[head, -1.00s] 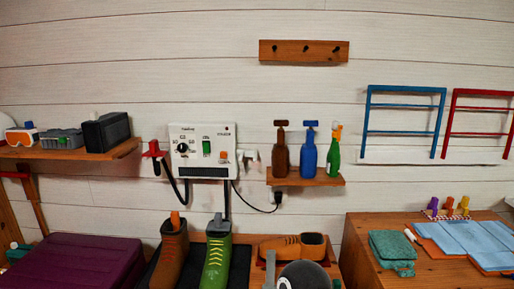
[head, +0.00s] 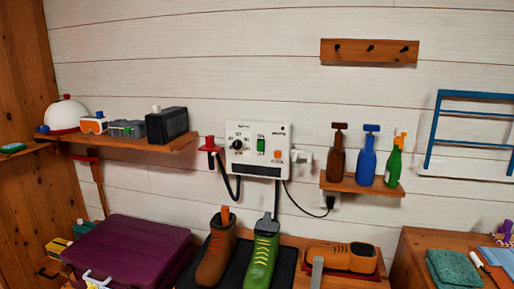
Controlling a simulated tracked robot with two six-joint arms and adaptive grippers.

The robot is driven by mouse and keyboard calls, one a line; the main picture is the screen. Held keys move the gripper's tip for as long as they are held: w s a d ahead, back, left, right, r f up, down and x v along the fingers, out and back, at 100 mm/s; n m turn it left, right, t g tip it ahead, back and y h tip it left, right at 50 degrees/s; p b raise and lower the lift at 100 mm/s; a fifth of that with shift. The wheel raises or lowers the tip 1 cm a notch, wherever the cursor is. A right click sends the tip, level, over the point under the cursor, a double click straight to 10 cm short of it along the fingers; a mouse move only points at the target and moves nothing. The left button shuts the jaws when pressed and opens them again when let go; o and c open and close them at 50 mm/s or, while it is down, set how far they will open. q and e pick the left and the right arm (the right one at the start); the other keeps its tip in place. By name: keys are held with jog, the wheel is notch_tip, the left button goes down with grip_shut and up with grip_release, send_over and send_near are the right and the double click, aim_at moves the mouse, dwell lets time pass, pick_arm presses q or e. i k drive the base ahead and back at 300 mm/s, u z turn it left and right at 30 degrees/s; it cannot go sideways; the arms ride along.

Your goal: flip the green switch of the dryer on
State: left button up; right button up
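The dryer (head: 246,163) is a white box on the plank wall, near the middle of the head view. Its green switch (head: 261,145) sits in the middle of the front panel, upright and unobstructed. Whether it is on or off is too small to tell. A black dial (head: 237,145) is left of the switch and an orange button (head: 277,153) is to its right. A dark slot runs along the panel's lower edge. Neither of my grippers shows in the head view, and nothing touches the dryer.
A red holder (head: 210,146) with a black hose is left of the dryer. Below stand a brown boot (head: 216,254) and a green boot (head: 261,262). A small shelf (head: 362,187) with bottles is at the right. The left shelf (head: 130,142) holds a black box.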

aim_at(259, 143)
jog(key=u, duration=0.05)
jog(key=i, duration=0.7)
jog(key=z, duration=2.35)
jog(key=k, duration=0.95)
jog(key=u, duration=0.75)
jog(key=i, duration=0.3)
jog(key=u, duration=0.6)
